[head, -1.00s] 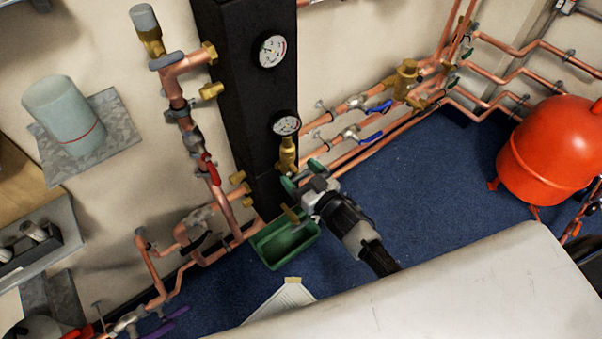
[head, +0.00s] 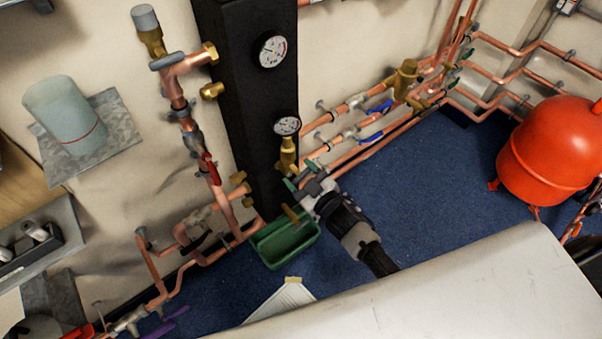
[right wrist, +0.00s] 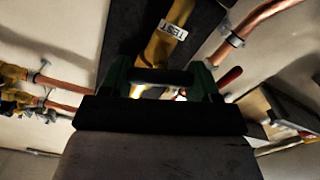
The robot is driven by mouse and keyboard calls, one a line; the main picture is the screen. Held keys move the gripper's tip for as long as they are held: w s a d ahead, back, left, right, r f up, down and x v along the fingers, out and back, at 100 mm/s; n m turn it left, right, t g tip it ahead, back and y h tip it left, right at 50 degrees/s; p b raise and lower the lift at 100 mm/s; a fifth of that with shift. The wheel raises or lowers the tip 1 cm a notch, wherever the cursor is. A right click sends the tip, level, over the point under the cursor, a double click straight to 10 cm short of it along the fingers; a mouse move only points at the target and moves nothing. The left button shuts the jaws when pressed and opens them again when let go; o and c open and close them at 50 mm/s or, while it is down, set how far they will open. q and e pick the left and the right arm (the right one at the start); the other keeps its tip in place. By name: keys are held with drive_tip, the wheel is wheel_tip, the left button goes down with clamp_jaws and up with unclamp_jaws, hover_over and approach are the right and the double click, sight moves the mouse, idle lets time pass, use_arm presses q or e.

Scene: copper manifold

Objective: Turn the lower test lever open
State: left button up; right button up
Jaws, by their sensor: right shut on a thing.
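My right gripper (head: 303,178) is at the foot of the black column, just below the brass test valve (head: 287,157) under the lower gauge. In the right wrist view, a brass body with a "TEST" tag (right wrist: 173,30) lies straight ahead. The right gripper's green-edged fingers (right wrist: 160,80) are on either side of a short dark bar, which looks like the lower test lever (right wrist: 160,76). The gripper is shut on it. The fingers and wrist hide most of the lever in the head view, so its exact angle is unclear. My left gripper is out of view.
A green tray (head: 285,246) sits on the blue floor below the gripper. The black column (head: 245,90) carries an upper gauge (head: 271,51) and the lower gauge (head: 288,126). Copper pipes with blue levers (head: 371,137) run to the right. A red tank (head: 548,152) stands far right.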

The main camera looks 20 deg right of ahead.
drive_tip(key=n, duration=0.3)
drive_tip(key=shift+a+f+n, duration=0.1)
drive_tip(key=shift+n, duration=0.3)
drive_tip(key=shift+s+n+b, duration=0.1)
drive_tip(key=shift+n+b, duration=0.25)
drive_tip(key=shift+n, duration=0.65)
drive_tip(key=n, duration=0.2)
drive_tip(key=shift+f+n+b, duration=0.15)
drive_tip(key=shift+n+b, duration=0.15)
drive_tip(key=shift+a+n, duration=0.1)
drive_tip(key=shift+n, duration=0.8)
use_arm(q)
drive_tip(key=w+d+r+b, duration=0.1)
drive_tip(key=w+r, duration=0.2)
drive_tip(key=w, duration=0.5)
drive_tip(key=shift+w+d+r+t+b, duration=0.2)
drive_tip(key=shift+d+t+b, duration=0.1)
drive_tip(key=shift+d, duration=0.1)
use_arm(e)
drive_tip(key=shift+f+n, duration=0.1)
drive_tip(key=shift+n, duration=1.9)
drive_tip(key=o, duration=0.9)
